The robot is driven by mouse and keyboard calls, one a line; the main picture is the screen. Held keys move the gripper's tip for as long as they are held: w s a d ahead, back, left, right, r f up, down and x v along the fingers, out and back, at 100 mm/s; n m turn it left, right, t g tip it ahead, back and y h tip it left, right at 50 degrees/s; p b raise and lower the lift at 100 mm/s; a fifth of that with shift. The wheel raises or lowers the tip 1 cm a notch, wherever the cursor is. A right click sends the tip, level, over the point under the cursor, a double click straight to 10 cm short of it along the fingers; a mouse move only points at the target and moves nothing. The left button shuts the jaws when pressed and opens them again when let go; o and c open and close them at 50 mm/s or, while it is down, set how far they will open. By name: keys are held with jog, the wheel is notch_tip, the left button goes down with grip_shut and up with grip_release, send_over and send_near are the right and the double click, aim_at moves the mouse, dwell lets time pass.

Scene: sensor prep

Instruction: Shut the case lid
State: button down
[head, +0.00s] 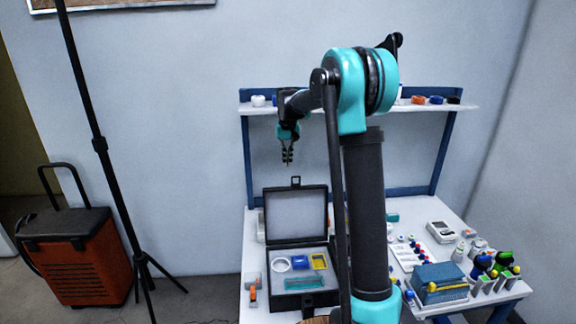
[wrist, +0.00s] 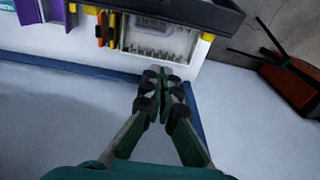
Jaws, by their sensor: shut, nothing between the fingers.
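The black case (head: 312,298) sits open on the white bench. Its lid (head: 297,214) stands upright at the back, with a pale grey inner face and a small black handle (head: 296,182) at the top edge. The case base holds a white ring, a blue item, a yellow frame and a teal strip. My gripper (head: 287,155) hangs above the lid, fingers pointing down, apart from it in the picture. In the wrist view my gripper (wrist: 162,76) has its fingertips together with nothing between them. A dark edge (wrist: 190,12) shows at the top there; I cannot tell whether it is the lid.
A shelf (head: 350,108) with small coloured items runs behind my arm. To the right on the bench are a blue box (head: 440,282), a white meter (head: 441,232) and several coloured-handled tools. A black tripod (head: 100,143) and an orange wheeled case (head: 83,262) stand at the left.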

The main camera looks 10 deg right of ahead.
jog(key=f, duration=0.2)
jog(key=s+f, duration=0.1)
jog(key=f, duration=0.4)
jog(key=shift+s+f, duration=0.15)
jog(key=shift+f, duration=0.1)
jog(key=shift+s+r, duration=0.25)
jog(key=shift+s, duration=0.75)
